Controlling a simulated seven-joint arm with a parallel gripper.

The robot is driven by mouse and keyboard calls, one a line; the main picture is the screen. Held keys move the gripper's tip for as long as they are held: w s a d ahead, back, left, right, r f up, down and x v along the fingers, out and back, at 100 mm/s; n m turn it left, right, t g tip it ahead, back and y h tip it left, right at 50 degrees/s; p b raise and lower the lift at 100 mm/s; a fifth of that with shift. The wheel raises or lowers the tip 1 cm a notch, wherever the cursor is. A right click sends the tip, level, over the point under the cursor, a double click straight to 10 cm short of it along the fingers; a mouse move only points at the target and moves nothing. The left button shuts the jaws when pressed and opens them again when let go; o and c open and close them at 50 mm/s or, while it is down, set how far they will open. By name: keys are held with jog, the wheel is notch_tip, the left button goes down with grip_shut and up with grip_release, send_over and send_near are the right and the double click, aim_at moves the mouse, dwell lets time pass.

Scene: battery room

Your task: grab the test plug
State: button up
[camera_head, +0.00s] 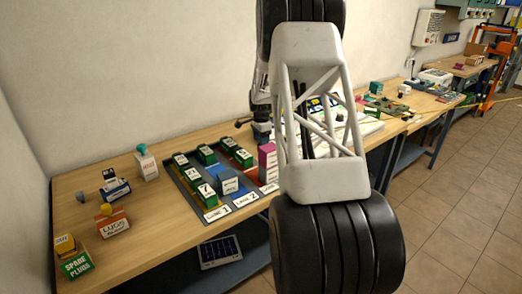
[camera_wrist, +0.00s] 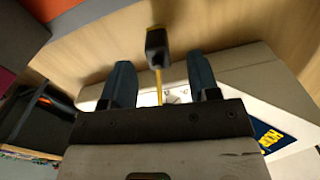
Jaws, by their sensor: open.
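In the wrist view, a black piece with a yellow edge and a thin yellow stem (camera_wrist: 156,47) stands in line with the gap between my fingers. It looks like the test plug, but no label shows on it. My gripper (camera_wrist: 161,80) is open, with one dark blue finger on each side of the yellow stem. I cannot tell how far the piece is from the fingertips, and neither finger visibly touches it. In the head view my arm hides most of this area, and I cannot make out the plug there.
A pale panel (camera_wrist: 245,72) lies under the fingers, with a blue and yellow label (camera_wrist: 270,137) at right. The wooden bench (camera_head: 150,218) holds a sorting tray (camera_head: 184,183) with labelled boxes, a LUGS box (camera_head: 113,226) and a SPARE PLUGS box (camera_head: 76,265).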

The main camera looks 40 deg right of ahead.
jog(key=shift+s+f, duration=0.1)
jog(key=shift+f, duration=2.5)
jog(key=c, duration=1)
jog(key=shift+r, duration=0.1)
jog(key=shift+r, duration=4.95)
